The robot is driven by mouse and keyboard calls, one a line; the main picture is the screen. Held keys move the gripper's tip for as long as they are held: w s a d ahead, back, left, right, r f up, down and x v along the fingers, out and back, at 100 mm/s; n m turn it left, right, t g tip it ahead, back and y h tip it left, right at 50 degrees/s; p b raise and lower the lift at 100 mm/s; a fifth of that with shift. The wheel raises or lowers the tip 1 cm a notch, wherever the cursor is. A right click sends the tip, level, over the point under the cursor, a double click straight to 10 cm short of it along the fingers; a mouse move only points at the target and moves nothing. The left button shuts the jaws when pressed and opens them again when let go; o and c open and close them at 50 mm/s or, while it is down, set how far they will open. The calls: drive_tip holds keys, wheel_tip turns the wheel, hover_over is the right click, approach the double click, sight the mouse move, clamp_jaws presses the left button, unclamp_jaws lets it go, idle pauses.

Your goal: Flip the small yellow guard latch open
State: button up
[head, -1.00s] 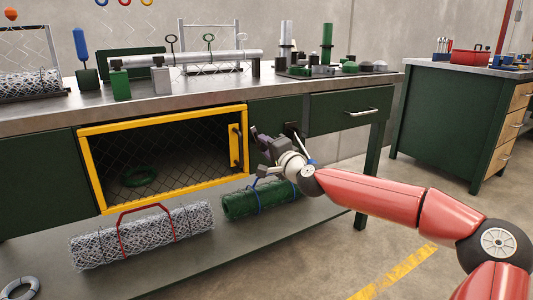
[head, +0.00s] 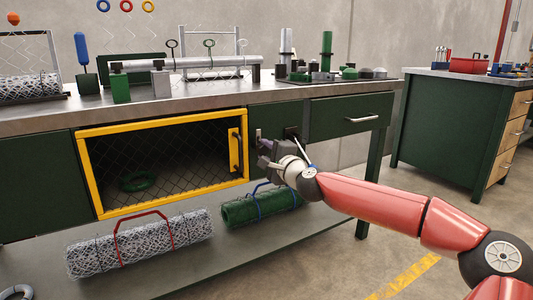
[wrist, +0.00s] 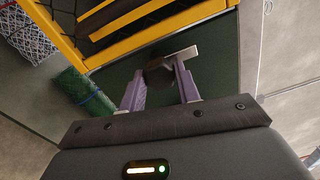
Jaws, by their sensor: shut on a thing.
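My gripper (wrist: 158,84) is at the green cabinet front, just right of the yellow-framed mesh door (head: 87,175). It also shows in the head view (head: 265,147). Its two purple fingers stand a little apart, shut on a small dark piece (wrist: 158,72) at the panel. A grey metal bar (wrist: 183,54) lies by the right fingertip. A small grey plate (head: 258,136) shows above the gripper in the head view. I cannot make out a separate yellow latch; the fingers hide part of this spot. The door is shut, with a dark handle (head: 238,151) on its right side.
A green ring (head: 138,182) lies behind the mesh. A green roll (head: 260,206) and a grey mesh roll (head: 140,243) lie on the lower shelf. A drawer with a metal handle (head: 361,119) is to the right. The floor on the right is clear.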

drive_tip(key=o, duration=1)
drive_tip(key=shift+d, duration=0.1)
drive_tip(key=v, duration=0.7)
drive_tip(key=shift+s+d, duration=0.2)
drive_tip(key=shift+s, duration=0.15)
